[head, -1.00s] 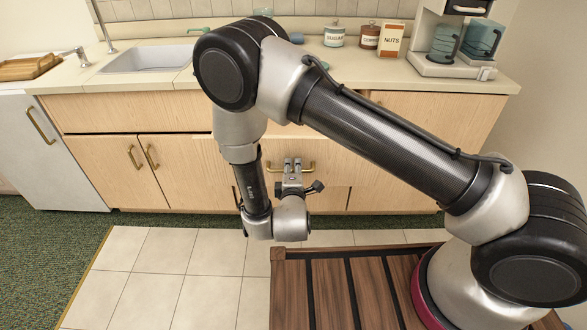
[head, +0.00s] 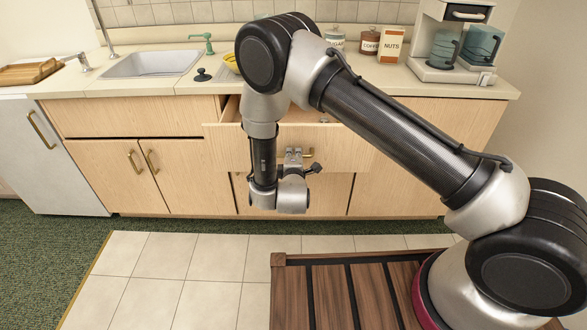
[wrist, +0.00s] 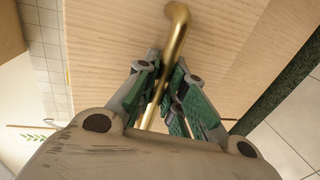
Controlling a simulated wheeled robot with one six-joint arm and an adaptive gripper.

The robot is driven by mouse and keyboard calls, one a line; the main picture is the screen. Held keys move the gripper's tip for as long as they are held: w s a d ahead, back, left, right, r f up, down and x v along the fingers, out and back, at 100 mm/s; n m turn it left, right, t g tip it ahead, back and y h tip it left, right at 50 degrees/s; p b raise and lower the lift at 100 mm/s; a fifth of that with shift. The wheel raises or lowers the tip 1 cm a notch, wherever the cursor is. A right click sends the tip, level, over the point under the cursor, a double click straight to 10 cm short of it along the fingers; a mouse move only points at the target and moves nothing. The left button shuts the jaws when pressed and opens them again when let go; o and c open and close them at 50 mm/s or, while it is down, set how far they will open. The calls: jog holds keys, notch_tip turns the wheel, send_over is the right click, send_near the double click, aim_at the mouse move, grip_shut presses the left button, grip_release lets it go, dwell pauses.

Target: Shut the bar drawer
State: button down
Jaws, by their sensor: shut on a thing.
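The bar drawer (head: 228,146) stands partly open under the counter. Its pale wood front sticks out from the cabinet, and a strip of its inside shows behind the front. The arm hides part of it. My gripper (head: 293,157) is at the brass handle (head: 310,153) on the drawer front. In the wrist view the green-padded fingers of my gripper (wrist: 163,88) are closed around the brass handle (wrist: 176,22), with the drawer front (wrist: 120,40) right behind it.
The counter (head: 150,88) above holds a sink (head: 150,62), a black stopper (head: 203,75), jars, a nuts box (head: 391,44) and a coffee machine (head: 455,45). Closed cabinet doors (head: 112,175) are at lower left. The tiled floor (head: 190,265) before the cabinet is clear.

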jog(key=r+x, duration=0.1)
jog(key=x, duration=0.6)
jog(key=r+x, duration=0.2)
jog(key=x, duration=0.5)
jog(key=w+r+x, duration=0.1)
jog(key=r+x, duration=0.1)
jog(key=x, duration=0.4)
jog(key=shift+w+f, duration=0.1)
jog(key=shift+w, duration=0.5)
jog(key=c, duration=1.6)
grip_release()
jog(key=shift+w, duration=0.1)
jog(key=shift+o, duration=0.5)
jog(key=shift+f, duration=0.1)
